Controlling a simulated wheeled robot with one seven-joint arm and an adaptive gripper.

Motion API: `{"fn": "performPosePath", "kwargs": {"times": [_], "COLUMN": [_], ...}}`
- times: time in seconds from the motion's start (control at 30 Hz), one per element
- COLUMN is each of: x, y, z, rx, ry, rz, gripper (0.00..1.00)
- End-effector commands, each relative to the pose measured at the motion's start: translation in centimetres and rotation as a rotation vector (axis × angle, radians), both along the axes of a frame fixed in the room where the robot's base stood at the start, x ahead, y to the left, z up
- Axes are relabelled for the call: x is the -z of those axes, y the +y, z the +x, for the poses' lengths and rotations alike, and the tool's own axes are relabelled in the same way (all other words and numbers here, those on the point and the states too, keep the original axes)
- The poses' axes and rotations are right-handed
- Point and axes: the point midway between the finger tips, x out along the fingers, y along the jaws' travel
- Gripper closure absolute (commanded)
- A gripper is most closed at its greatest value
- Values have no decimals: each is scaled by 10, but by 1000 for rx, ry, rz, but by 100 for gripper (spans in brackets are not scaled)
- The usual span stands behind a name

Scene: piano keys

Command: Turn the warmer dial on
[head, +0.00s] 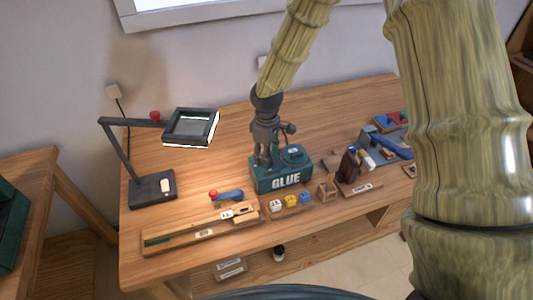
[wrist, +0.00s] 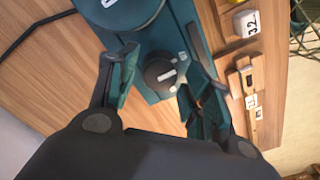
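The glue warmer (head: 284,178) is a teal box marked GLUE on the wooden workbench, with a round pot on top. Its dial (wrist: 163,74) is a dark round knob with a white pointer line, seen in the wrist view. My gripper (wrist: 158,80) is open, with one finger on each side of the dial; whether either finger touches it I cannot tell. In the head view my gripper (head: 264,150) points down over the left end of the warmer and hides the dial.
A black desk lamp (head: 190,128) stands at the left of the bench. Numbered cubes (head: 291,201) and a long wooden tray (head: 190,236) lie along the front edge. Tools (head: 385,148) crowd the right side. The bench behind the warmer is clear.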

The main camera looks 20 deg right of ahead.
Motion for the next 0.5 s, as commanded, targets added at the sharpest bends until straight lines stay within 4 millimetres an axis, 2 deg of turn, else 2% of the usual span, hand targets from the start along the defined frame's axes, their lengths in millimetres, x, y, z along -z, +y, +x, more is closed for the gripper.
{"fn": "performPosePath", "kwargs": {"times": [0.03, 0.17, 0.2, 0.5], "x": [0, 0, 0, 0], "y": [0, 0, 0, 0], "z": [0, 0, 0, 0], "rx": [0, 0, 0, 27], "ry": [0, 0, 0, 0], "rz": [0, 0, 0, 0], "gripper": [65, 89, 92, 92]}}
